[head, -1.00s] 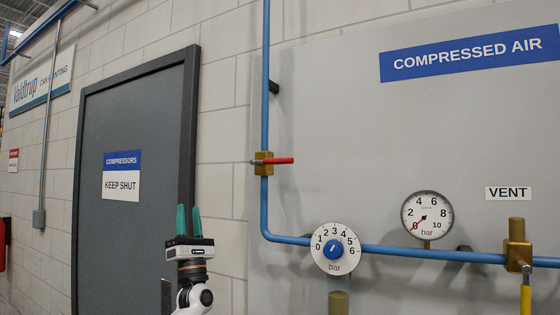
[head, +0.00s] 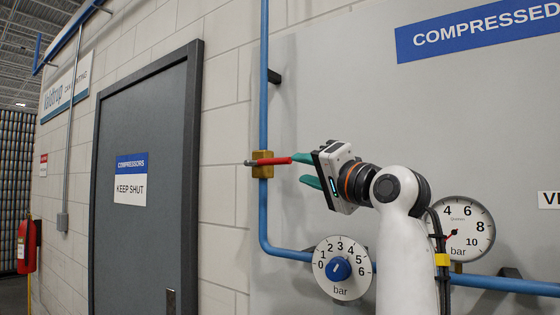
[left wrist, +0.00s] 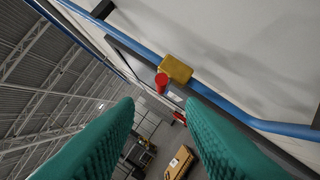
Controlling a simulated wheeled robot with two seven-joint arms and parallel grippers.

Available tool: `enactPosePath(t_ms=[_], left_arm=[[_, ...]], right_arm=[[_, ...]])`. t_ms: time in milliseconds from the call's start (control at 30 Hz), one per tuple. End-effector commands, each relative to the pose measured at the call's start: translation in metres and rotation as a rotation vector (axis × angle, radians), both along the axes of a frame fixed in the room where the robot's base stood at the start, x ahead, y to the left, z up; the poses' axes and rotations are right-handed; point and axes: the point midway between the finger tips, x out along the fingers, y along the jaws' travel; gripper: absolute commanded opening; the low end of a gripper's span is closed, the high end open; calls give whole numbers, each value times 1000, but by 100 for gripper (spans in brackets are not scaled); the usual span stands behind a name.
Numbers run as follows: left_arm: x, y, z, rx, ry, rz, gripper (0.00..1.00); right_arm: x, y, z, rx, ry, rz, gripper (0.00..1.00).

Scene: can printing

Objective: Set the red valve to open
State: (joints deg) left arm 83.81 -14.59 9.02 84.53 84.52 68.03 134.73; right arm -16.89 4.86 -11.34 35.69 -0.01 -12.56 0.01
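The red valve's brass body (head: 262,165) sits on the vertical blue pipe (head: 264,110). Its red handle (head: 275,161) points right, roughly level and across the pipe. My left gripper (head: 297,168) is right of the valve with its teal fingers pointing left. Nothing is gripped; contact cannot be told. My right gripper is out of view.
A pressure dial with a blue knob (head: 339,268) is below right of the valve. A round gauge (head: 475,228) is partly hidden by my arm. The grey door (head: 150,190) stands left. The grey panel (head: 340,75) above my gripper is clear.

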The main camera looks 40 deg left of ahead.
Motion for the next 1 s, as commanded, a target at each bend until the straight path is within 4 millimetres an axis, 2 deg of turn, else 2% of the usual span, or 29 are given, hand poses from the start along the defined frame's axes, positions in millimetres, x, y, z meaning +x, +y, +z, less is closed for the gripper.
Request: enactPosePath(t_ms=[167, 300, 500, 700, 967, 1000], left_arm=[[7, 34, 12, 3, 4, 8, 36], [13, 61, 18, 4, 6, 9, 36], [20, 91, 23, 5, 8, 9, 36], [23, 104, 23, 4, 7, 7, 36], [24, 105, 22, 5, 6, 6, 36], [24, 105, 23, 5, 6, 6, 33]], right_arm=[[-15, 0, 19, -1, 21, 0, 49], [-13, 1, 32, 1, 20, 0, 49], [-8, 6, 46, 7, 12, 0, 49], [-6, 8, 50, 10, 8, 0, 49], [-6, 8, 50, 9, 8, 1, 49], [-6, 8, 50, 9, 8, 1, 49]])
